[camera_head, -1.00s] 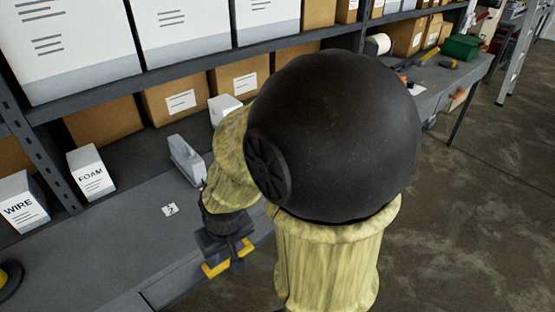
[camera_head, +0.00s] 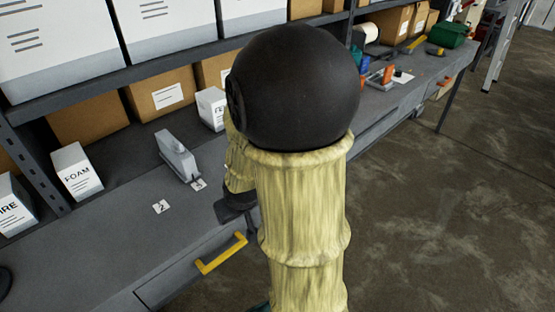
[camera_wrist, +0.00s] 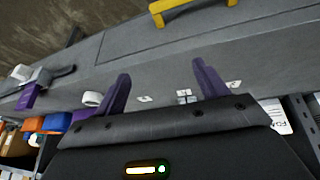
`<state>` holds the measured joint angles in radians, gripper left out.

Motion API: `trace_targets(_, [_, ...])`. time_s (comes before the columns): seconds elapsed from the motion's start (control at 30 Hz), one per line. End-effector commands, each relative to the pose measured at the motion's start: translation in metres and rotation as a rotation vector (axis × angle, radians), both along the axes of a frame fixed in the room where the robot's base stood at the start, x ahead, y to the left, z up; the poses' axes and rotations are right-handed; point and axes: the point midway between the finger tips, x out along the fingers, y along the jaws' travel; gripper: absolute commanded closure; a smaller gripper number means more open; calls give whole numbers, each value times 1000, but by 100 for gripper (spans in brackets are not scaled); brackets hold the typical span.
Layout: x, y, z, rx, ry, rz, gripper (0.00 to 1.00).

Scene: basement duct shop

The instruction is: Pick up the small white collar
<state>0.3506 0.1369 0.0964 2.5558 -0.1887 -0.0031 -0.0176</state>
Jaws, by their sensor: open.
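In the wrist view a small white ring-like piece (camera_wrist: 92,98), seemingly the white collar, lies on the grey bench (camera_wrist: 150,60), just outside the left finger, which partly overlaps it. My gripper (camera_wrist: 162,82) is open, its two purple fingers apart with nothing held between them. In the head view the dark end of my gripper (camera_head: 236,205) shows at the bench's front edge, with its fingers hidden. I cannot make out the collar there; my arm blocks part of the bench.
Small cards lie on the bench, one marked 2 (camera_head: 160,206) and another (camera_head: 198,185) by a grey upright holder (camera_head: 178,156). A yellow drawer handle (camera_head: 221,254) sticks out in front. A FOAM box (camera_head: 77,171) stands left. Orange and blue items (camera_head: 381,75) lie farther right.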

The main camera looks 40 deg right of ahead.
Motion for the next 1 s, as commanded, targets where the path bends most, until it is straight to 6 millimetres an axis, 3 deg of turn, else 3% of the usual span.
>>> trace_targets(0.03, [4,-17,-5,-6,-29,-19,27])
trace_targets(0.3, [21,-91,-16,-35,-234,-54,27])
trace_targets(0.6, [15,-164,-13,-40,-509,-112,27])
trace_targets(0.8, [1,-198,-1,-46,-682,-152,27])
trace_targets(1.0, [-3,-206,5,-51,-738,-160,27])
